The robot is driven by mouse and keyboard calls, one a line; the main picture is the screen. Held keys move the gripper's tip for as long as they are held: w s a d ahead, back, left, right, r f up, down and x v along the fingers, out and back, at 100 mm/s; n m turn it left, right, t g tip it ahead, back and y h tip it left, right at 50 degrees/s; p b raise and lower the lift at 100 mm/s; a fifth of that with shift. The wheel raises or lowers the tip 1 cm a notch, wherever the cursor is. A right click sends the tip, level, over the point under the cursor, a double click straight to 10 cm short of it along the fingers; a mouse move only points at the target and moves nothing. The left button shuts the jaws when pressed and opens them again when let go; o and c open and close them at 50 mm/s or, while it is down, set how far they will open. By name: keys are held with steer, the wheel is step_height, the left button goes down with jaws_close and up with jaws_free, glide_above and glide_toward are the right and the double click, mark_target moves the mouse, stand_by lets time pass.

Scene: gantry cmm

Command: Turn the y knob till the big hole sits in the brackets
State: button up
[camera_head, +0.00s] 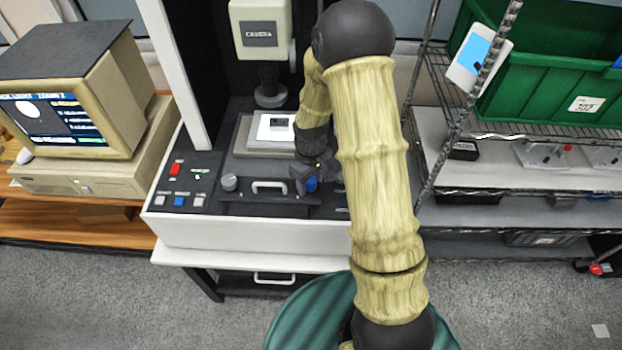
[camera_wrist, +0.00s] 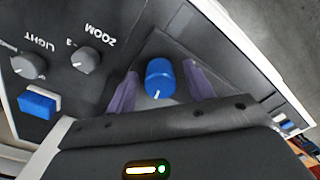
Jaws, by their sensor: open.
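A blue knob (camera_head: 311,184) sits at the right front of the measuring machine. In the wrist view, the blue knob (camera_wrist: 160,77) has a white mark and stands between the two purple fingers of my gripper (camera_wrist: 158,90). The fingers are open, with a gap on each side of the knob. My gripper (camera_head: 310,172) is partly hidden by the wrist in the head view. No y label on the knob is legible. The monitor (camera_head: 62,115) shows a white round hole (camera_head: 30,110) on a dark picture with text beside it. I cannot make out any brackets.
A grey knob (camera_head: 229,182) and a stage handle (camera_head: 269,187) are left of my gripper. Zoom (camera_wrist: 86,60) and light (camera_wrist: 29,66) knobs and a blue button (camera_wrist: 38,104) show in the wrist view. A camera head (camera_head: 262,30) hangs over the stage. Wire shelving (camera_head: 470,130) stands right.

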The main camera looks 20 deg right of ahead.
steer(key=c, duration=1)
steer(key=shift+o, duration=0.2)
steer(key=shift+w+m+b, duration=0.1)
steer(key=shift+m+b, duration=0.25)
steer(key=shift+m, duration=0.75)
steer(key=m, duration=0.3)
steer(key=o, duration=1)
steer(key=shift+c, duration=0.2)
steer(key=shift+r, duration=0.15)
step_height(320, 180, up, 17)
steer(key=b, duration=0.2)
steer(key=shift+b, duration=0.3)
